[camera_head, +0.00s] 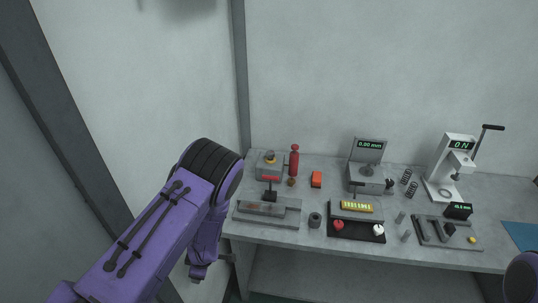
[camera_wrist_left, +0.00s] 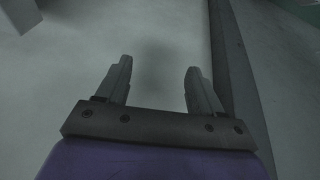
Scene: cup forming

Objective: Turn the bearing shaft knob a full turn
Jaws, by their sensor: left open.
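I cannot tell for sure which part is the bearing shaft knob. A grey block with a 0.00 mm display (camera_head: 370,144) stands at the back middle of the bench, with a round dark part on its top. My right gripper is out of view; only a bit of my right arm shows at the lower right.
The bench (camera_head: 270,239) also holds a red cylinder (camera_head: 294,162), an orange block (camera_head: 316,179), a dark ring (camera_head: 315,220), a black tray (camera_head: 356,233) with red and white knobs, and a white lever press (camera_head: 442,175). A wall stands behind.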

